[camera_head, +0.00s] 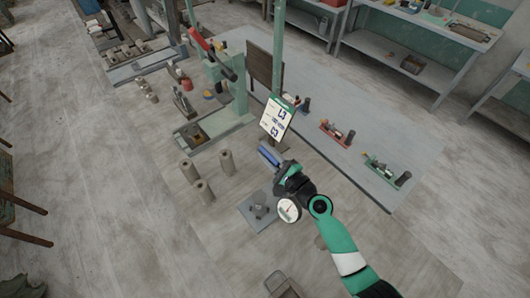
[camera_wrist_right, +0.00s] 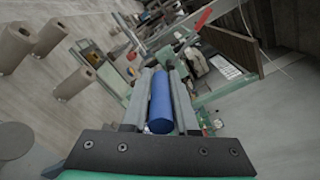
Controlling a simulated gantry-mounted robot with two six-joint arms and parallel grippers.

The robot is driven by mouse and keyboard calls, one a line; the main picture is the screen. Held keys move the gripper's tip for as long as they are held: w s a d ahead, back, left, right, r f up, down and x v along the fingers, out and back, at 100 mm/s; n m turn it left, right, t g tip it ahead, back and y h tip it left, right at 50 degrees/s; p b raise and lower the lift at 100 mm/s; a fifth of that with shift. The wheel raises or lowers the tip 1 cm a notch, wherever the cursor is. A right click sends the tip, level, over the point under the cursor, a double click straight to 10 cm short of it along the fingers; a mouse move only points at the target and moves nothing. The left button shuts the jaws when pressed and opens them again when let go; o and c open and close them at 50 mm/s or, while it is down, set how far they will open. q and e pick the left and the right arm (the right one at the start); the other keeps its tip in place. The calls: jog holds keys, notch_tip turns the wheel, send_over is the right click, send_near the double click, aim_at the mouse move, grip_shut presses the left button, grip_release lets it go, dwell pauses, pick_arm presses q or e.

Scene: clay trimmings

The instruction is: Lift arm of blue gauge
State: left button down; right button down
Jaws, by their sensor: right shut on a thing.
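A blue cylinder (camera_wrist_right: 160,105), which looks like the gauge's arm or handle, lies lengthwise between the two fingers of my right gripper (camera_wrist_right: 158,72) in the right wrist view. The gripper is shut on it. A round white dial (camera_head: 288,210) with a red mark shows beside my right wrist. I cannot tell whether it belongs to the blue piece. My left gripper is not in view.
A grey plate (camera_head: 257,214) with a small metal fixture lies left of the dial. Several tan cylinders (camera_head: 226,163) stand to the left. A printed sign (camera_head: 278,117) is just behind the gripper.

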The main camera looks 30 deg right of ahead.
jog(key=shift+f, duration=0.35)
jog(key=c, duration=1.1)
grip_release()
jog(key=o, duration=0.4)
jog(key=shift+r, duration=0.15)
jog(key=shift+s, duration=0.3)
jog(key=s+d, duration=0.1)
jog(key=s, duration=1)
